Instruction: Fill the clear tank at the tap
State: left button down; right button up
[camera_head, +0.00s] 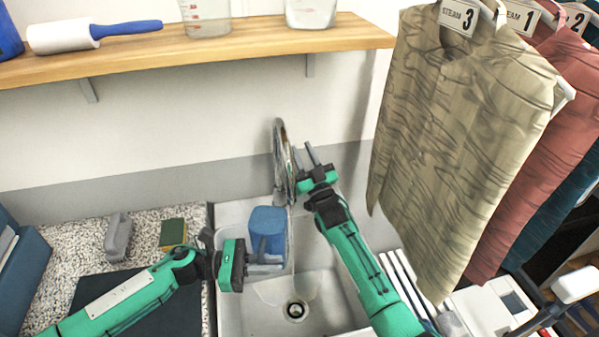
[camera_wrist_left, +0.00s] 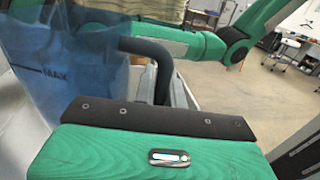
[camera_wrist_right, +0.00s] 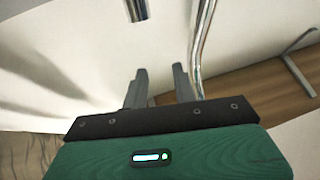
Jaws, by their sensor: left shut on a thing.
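The tank (camera_head: 267,228) is see-through with a blue tint and stands in the left part of the sink, under the tap. In the left wrist view the tank (camera_wrist_left: 70,75) shows a MAX mark and a dark curved handle (camera_wrist_left: 150,55). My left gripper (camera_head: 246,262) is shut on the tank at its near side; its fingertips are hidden. The chrome tap (camera_head: 280,150) arches over the sink. My right gripper (camera_head: 308,158) is open and empty beside the tap; its two fingers (camera_wrist_right: 160,88) stand apart near the chrome pipe. I cannot tell the water level.
The sink (camera_head: 255,318) has a drain at its front. A sponge (camera_head: 173,232) and a grey object (camera_head: 118,238) lie on the speckled counter (camera_head: 78,240) at left. Hanging shirts (camera_head: 460,130) crowd the right. A wooden shelf (camera_head: 250,45) runs above, holding a lint roller (camera_head: 60,36) and jugs.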

aim_at(282, 247)
pick_arm(q)
jog(key=w+d, duration=0.4)
jog(key=d, duration=0.1)
jog(key=shift+w+d, duration=0.25)
jog(key=shift+w, duration=0.05)
pick_arm(e)
jog(key=shift+w+d+f, duration=0.1)
pick_arm(q)
jog(key=shift+s+a, duration=0.1)
dwell(2.2)
jog(key=s+a, duration=0.5)
jog(key=a, duration=0.1)
pick_arm(e)
jog(key=shift+o, duration=0.4)
